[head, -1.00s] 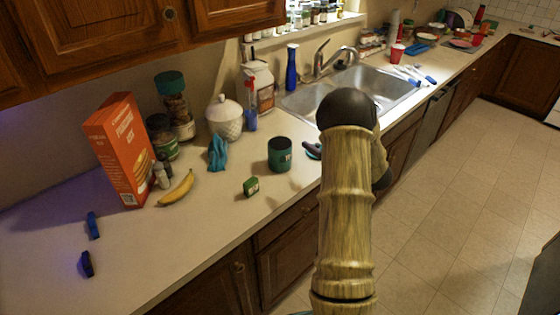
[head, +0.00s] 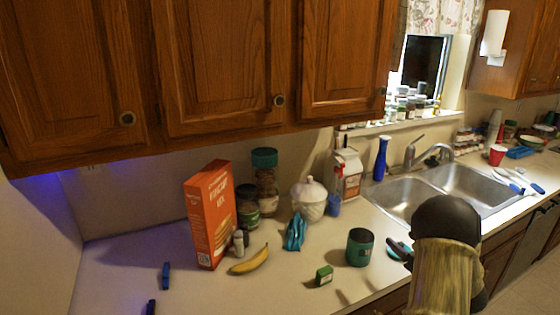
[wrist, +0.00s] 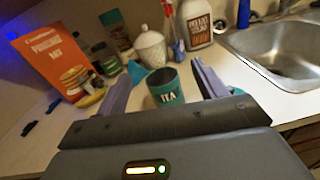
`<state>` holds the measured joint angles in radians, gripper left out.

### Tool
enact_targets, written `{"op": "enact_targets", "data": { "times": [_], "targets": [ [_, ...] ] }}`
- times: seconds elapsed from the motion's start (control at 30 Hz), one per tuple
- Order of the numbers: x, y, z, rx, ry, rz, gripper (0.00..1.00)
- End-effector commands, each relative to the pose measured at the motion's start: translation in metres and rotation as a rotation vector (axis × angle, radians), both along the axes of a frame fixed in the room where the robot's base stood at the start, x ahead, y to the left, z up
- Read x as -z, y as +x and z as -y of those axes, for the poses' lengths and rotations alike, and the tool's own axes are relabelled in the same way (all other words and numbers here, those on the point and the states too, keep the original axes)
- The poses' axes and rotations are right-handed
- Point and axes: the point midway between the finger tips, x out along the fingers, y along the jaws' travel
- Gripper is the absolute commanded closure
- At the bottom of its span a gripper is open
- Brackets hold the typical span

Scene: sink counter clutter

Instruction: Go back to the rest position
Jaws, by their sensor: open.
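My gripper (wrist: 160,95) shows in the wrist view with its two fingers spread apart and nothing between them at the near end. A dark green mug (wrist: 167,88) stands on the counter beyond the fingers, framed by the gap. The mug (head: 359,247) stands upright near the counter's front edge, left of my arm.
The sink (head: 405,197) is at the right. Wooden cabinets (head: 220,60) hang above the counter.

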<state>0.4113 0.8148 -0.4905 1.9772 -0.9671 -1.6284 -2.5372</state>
Motion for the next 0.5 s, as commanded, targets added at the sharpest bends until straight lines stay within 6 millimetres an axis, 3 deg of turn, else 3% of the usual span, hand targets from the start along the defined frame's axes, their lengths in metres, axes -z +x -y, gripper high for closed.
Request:
{"op": "enact_targets", "data": {
  "times": [0.27,0.5],
  "targets": [
    [-0.012,0.020,-0.021,0.239,0.455,-0.212,0.30],
    [-0.010,0.013,-0.052,0.501,0.971,-0.390,0.30]
  ]
}}
